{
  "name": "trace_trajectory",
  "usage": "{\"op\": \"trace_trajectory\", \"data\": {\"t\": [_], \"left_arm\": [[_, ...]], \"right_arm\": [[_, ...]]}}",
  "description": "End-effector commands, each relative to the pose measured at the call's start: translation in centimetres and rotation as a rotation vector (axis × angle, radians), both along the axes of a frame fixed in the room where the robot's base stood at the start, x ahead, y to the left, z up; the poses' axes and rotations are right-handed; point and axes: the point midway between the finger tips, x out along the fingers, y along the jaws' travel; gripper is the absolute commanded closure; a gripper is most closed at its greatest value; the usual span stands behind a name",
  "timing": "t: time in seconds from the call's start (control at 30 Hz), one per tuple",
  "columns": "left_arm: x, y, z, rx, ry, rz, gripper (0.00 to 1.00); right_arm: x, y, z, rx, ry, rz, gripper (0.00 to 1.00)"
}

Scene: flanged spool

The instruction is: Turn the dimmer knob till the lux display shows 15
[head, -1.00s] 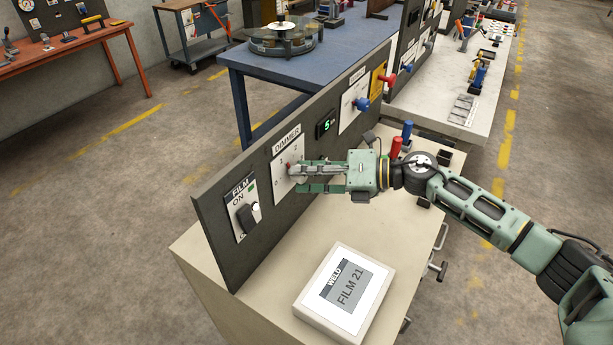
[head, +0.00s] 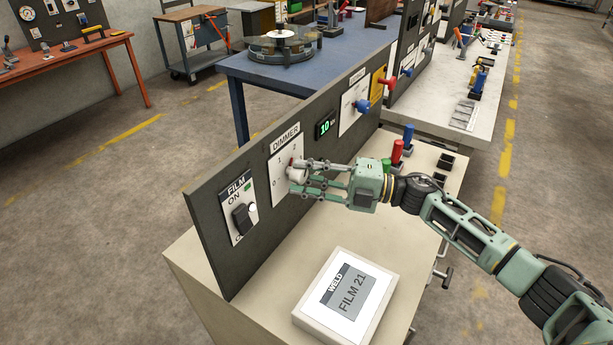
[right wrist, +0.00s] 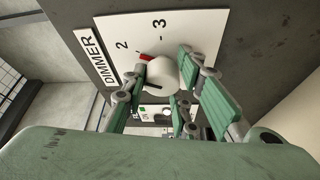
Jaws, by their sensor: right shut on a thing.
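The dimmer knob (head: 296,173) is a pale round knob on a white plate on the dark upright panel. In the right wrist view the knob (right wrist: 163,76) shows a black line on its face, and a red pointer (right wrist: 145,57) beside it on the side of the numbers 2 and 3. My right gripper (head: 304,179) is shut on the knob, with its fingers (right wrist: 172,88) on either side; exact contact is partly hidden. The lux display (head: 325,126), right of the dimmer plate, reads 10 in green. My left gripper is not in view.
A FILM switch (head: 243,217) sits left of the dimmer. A blue-handled control (head: 362,106) is farther along the panel.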

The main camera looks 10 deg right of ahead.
Motion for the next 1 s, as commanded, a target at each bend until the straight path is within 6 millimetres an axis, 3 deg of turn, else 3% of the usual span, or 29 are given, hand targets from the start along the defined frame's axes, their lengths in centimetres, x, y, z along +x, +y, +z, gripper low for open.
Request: {"op": "trace_trajectory", "data": {"t": [0.03, 0.7, 0.73, 0.87, 1.0], "left_arm": [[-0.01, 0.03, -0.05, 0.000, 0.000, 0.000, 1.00], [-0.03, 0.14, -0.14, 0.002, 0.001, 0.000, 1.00], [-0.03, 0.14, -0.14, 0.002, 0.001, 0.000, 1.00], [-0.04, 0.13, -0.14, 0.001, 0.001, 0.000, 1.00], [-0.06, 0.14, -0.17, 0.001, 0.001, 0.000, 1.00]], "right_arm": [[0.24, -0.09, 0.73, 0.022, 0.003, -0.004, 1.00], [0.35, -0.19, 0.90, 0.061, 0.040, -0.007, 1.00], [0.35, -0.19, 0.90, 0.061, 0.040, -0.007, 0.71], [0.35, -0.19, 0.81, 0.060, 0.040, -0.007, 0.60], [0.27, -0.16, 0.57, 0.057, 0.043, -0.006, 0.60]]}}
